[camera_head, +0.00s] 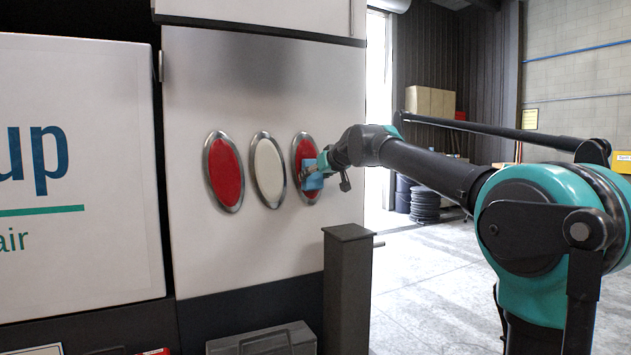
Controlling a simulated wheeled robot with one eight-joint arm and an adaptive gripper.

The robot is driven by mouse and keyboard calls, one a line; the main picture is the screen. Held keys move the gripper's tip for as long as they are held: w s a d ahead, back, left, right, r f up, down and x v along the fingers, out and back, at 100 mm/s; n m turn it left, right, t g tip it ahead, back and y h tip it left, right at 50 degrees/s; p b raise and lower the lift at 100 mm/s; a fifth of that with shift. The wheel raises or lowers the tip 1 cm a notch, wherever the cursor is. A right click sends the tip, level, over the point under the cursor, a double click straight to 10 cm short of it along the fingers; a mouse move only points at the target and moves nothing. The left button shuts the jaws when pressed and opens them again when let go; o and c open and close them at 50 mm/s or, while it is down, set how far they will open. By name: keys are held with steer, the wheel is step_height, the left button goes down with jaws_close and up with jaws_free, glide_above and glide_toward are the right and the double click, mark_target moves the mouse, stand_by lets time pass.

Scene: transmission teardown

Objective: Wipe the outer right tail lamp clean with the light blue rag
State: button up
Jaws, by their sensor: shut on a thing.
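Three oval lamps with chrome rims sit in a row on a white panel (270,90). The left one (223,171) is red and the middle one (268,166) is white. The outer right tail lamp (304,152) is red and partly covered by my gripper and the rag. My gripper (324,172) is shut on the light blue rag (312,181) and holds it at the right lamp's face. The rag appears to touch the lamp, but firm contact cannot be told. Any dirt on the lamp is too small to see.
A dark post (348,285) stands below and right of the lamps. A grey case (262,340) lies at the bottom. A white box with lettering (78,240) fills the left. The right floor is mostly open.

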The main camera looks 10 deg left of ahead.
mark_target(307, 158)
steer(key=shift+s+a+r, duration=0.1)
steer(key=shift+a+r, duration=0.05)
steer(key=shift+r, duration=0.95)
steer(key=shift+s+a+r, duration=0.1)
steer(key=shift+a+r, duration=0.05)
steer(key=shift+r, duration=0.95)
steer(key=shift+s+a+r, duration=0.1)
steer(key=shift+a+r, duration=0.05)
steer(key=shift+r, duration=0.95)
steer(key=shift+w+d+f, duration=0.2)
steer(key=shift+d+f, duration=0.1)
steer(key=shift+f, duration=1.95)
steer(key=shift+w+d+f, duration=0.25)
steer(key=shift+f, duration=2)
steer(key=shift+w+d+f, duration=0.2)
steer(key=shift+d+f, duration=0.1)
steer(key=shift+f, duration=1.95)
steer(key=shift+s+d, duration=0.1)
steer(key=shift+s+d, duration=0.55)
steer(key=shift+s, duration=0.25)
steer(key=shift+s+d, duration=0.5)
steer(key=shift+s, duration=0.25)
steer(key=shift+s+d, duration=0.55)
steer(key=shift+s, duration=0.25)
steer(key=shift+s+d, duration=0.4)
steer(key=shift+s, duration=0.25)
steer(key=shift+s+d, duration=0.4)
steer(key=shift+s, duration=0.2)
